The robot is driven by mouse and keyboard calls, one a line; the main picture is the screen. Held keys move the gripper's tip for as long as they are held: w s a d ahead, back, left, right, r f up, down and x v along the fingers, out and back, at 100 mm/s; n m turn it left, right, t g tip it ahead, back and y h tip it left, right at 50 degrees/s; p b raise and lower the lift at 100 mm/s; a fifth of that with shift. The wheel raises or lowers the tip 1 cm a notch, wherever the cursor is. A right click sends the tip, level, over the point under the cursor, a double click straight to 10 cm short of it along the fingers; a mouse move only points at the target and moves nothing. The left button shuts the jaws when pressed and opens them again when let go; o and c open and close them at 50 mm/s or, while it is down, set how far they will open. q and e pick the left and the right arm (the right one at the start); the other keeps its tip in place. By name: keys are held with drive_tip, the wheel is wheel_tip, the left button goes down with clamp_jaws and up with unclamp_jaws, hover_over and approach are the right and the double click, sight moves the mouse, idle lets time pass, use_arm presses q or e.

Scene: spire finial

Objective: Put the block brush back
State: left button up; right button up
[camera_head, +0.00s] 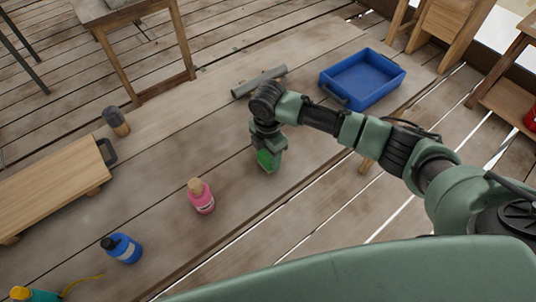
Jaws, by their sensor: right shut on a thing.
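My right gripper (267,160) is near the middle of the wooden work surface (200,125), pointing down. It is shut on a bright green thing (266,162), which looks like the block brush. The gripper covers much of it, and I see no bristles. I cannot tell whether it touches the surface. A blue open tray (356,98) stands up and to the right of the gripper and looks empty. My left gripper is not in view.
A grey bar (259,82) lies beyond the gripper. A pink bottle (201,198) and a blue bottle (122,248) stand lower left. A dark-topped cylinder (116,122) stands near a wooden board (45,185) with a dark handle. The surface between bar and pink bottle is clear.

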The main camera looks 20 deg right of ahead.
sight(268, 155)
drive_tip(key=shift+f, duration=0.2)
drive_tip(key=o, duration=1.2)
drive_tip(key=shift+r, duration=0.1)
wheel_tip(268, 155, up, 12)
drive_tip(key=b, duration=0.1)
drive_tip(key=shift+r, duration=0.15)
